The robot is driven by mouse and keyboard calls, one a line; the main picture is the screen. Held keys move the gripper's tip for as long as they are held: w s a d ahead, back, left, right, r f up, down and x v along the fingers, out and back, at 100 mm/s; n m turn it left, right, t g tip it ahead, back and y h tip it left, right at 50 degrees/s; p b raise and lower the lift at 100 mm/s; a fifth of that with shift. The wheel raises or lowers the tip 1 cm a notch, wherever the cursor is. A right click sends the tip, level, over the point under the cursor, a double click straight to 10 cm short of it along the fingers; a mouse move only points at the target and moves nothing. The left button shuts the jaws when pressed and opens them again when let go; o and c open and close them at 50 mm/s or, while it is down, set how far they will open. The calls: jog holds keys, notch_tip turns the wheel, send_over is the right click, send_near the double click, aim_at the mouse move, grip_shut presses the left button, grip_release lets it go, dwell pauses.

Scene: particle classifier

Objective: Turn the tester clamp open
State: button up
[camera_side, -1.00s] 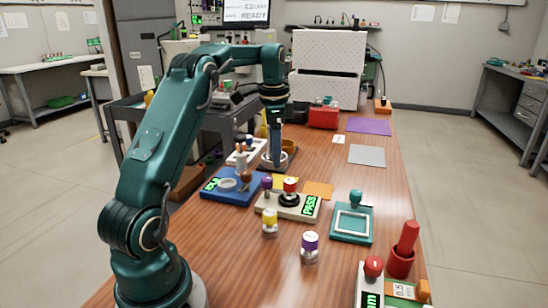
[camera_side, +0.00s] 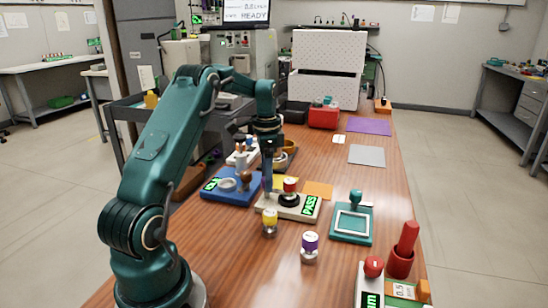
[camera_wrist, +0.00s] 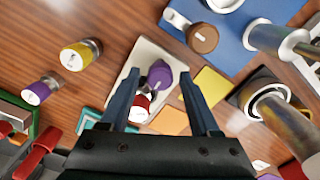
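The tester (camera_side: 285,209) is a cream box with a green PASS display (camera_side: 311,205), standing on the wooden table. A red-topped sample (camera_side: 290,185) sits in its dark round seat. A purple knob (camera_wrist: 160,73), apparently the clamp handle, shows on the tester in the wrist view, beside the red-topped sample (camera_wrist: 140,108). My gripper (camera_side: 267,188) points down over the left end of the tester. In the wrist view its two fingers (camera_wrist: 159,80) are apart, with the purple knob between them and no visible contact. In the side view the gripper hides most of the knob.
A blue station (camera_side: 228,194) with a brown knob stands close left of the tester. A yellow-topped vial (camera_side: 270,223) and a purple-topped vial (camera_side: 310,247) stand in front. A teal framed stand (camera_side: 350,224) is to the right. Yellow and orange pads lie behind.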

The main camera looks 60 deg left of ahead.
grip_shut()
jog(key=n, duration=0.4)
jog(key=shift+n, duration=0.4)
jog(key=n, duration=0.4)
jog(key=shift+n, duration=0.3)
jog(key=n, duration=0.4)
jog(key=shift+r, duration=0.1)
jog(key=shift+n, duration=2.2)
